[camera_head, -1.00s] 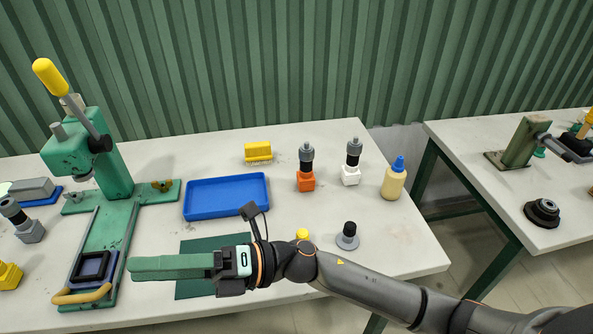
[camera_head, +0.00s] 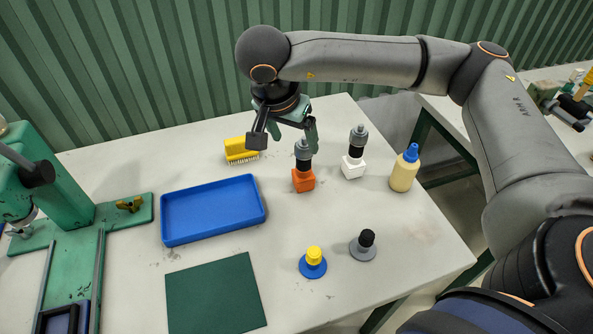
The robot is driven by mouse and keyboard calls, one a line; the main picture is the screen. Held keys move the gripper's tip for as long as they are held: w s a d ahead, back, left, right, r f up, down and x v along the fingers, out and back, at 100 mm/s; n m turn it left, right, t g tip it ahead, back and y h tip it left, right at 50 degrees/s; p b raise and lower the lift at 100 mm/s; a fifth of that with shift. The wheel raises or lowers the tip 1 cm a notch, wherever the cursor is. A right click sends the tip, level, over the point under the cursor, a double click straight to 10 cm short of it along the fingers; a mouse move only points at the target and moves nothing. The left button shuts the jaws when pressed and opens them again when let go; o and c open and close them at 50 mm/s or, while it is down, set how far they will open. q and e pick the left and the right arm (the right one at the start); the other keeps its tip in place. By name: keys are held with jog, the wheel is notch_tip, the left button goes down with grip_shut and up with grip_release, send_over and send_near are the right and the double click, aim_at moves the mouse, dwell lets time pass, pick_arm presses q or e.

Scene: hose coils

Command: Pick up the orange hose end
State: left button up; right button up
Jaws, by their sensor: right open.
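The orange hose end (camera_head: 303,181) stands upright on the white table, an orange block with a black collar and a grey tip. My right gripper (camera_head: 293,132) points down just above and slightly left of its tip, with green fingers apart and nothing between them. One finger shows right beside the grey tip; I cannot tell whether they touch. A similar hose end with a white block (camera_head: 353,167) stands to its right. My left gripper is not in view.
A yellow brush (camera_head: 240,150) and blue tray (camera_head: 212,209) lie to the left. A blue-capped bottle (camera_head: 404,170) stands right of the white hose end. Blue-yellow (camera_head: 313,262) and grey-black (camera_head: 363,245) knobs stand in front, near a green mat (camera_head: 215,296). A green press (camera_head: 60,190) is at left.

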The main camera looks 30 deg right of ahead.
aim_at(301, 151)
jog(key=x, duration=0.6)
jog(key=shift+d+f+p, duration=0.1)
jog(key=shift+d+p, duration=0.2)
jog(key=shift+p, duration=0.05)
jog(key=shift+p+x, duration=0.5)
jog(key=shift+x, duration=2.4)
jog(key=shift+w, duration=0.2)
grip_shut()
